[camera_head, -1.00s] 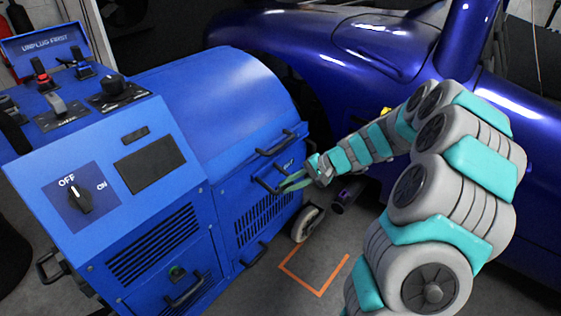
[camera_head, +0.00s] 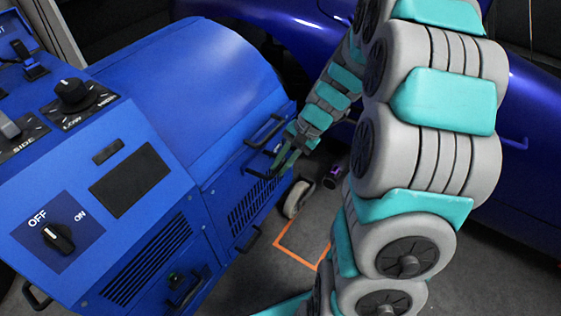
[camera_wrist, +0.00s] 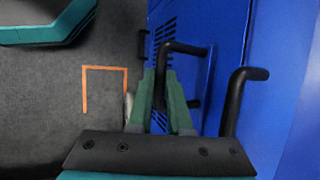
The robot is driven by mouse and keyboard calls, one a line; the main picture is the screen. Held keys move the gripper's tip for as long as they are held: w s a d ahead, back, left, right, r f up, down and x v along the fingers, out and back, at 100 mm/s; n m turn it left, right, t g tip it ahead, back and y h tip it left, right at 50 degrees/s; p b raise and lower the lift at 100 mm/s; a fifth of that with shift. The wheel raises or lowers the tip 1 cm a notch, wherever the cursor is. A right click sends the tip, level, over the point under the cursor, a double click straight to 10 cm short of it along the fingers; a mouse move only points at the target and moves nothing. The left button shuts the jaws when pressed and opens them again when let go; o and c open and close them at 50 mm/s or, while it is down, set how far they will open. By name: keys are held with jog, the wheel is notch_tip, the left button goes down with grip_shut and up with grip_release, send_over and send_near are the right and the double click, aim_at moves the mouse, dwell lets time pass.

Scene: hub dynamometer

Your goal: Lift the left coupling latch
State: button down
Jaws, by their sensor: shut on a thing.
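My gripper (camera_head: 281,160) is at the right-hand face of the blue dynamometer cabinet (camera_head: 190,85). In the wrist view my gripper (camera_wrist: 161,95) has its two green fingers closed on a black bar handle (camera_wrist: 182,47), which passes between them. That handle (camera_head: 260,171) also shows in the head view, partly behind the fingers. A second, similar black handle (camera_wrist: 234,100) stands to the right in the wrist view, apart from the fingers; in the head view this upper handle (camera_head: 264,131) is just above. I cannot tell which part is the left coupling latch.
A caster wheel (camera_head: 297,198) and a dark cylinder with a purple end (camera_head: 333,177) are below my gripper. An orange floor mark (camera_head: 283,253) lies near the cabinet. The dark blue car body (camera_head: 520,110) is behind my arm. An OFF/ON knob (camera_head: 58,237) is on the cabinet.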

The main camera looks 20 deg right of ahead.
jog(key=c, duration=0.8)
grip_release()
jog(key=shift+c, duration=0.2)
jog(key=v, duration=0.7)
jog(key=shift+d+r+b, duration=0.15)
jog(key=shift+r+b, duration=0.15)
jog(key=shift+b, duration=0.1)
